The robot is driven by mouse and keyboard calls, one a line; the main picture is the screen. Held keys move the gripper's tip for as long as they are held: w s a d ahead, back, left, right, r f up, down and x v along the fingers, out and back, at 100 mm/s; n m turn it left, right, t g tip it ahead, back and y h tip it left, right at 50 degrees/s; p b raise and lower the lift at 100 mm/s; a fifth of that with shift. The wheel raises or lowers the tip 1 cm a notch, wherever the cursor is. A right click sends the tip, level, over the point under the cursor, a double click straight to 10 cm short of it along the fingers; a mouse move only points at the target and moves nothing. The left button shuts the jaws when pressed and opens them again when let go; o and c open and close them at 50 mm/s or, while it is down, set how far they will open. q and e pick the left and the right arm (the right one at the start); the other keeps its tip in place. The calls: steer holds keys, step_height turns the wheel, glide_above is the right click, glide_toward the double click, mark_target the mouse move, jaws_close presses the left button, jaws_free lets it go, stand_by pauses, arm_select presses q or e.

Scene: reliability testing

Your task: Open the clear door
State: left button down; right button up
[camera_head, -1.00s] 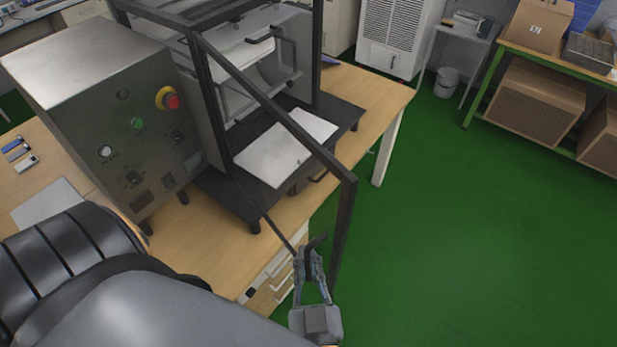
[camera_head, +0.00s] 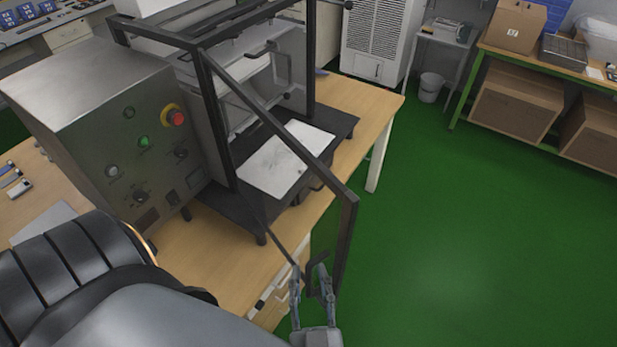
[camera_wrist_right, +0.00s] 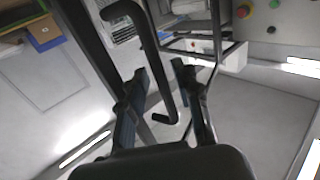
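The clear door (camera_head: 278,128) is a dark-framed transparent panel on the test enclosure (camera_head: 215,130). It stands swung wide open, its free edge out past the table's front edge. Its dark bent handle (camera_head: 316,262) is near the bottom of that free edge. My right gripper (camera_head: 309,272) is at the handle with its fingers apart. In the right wrist view the handle (camera_wrist_right: 148,62) runs between the two spread fingers (camera_wrist_right: 160,85), with gaps showing on both sides. My left gripper is not in view.
A grey control box (camera_head: 105,120) with a red button stands left of the enclosure on the wooden table (camera_head: 372,112). Cardboard boxes (camera_head: 513,98) sit on a shelf at the back right. The green floor (camera_head: 470,240) right of the door is clear.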

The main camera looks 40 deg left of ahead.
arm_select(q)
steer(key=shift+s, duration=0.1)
arm_select(e)
steer(key=shift+r, duration=0.15)
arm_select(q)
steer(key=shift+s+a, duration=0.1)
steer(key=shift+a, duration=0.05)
arm_select(e)
steer(key=v, duration=1.2)
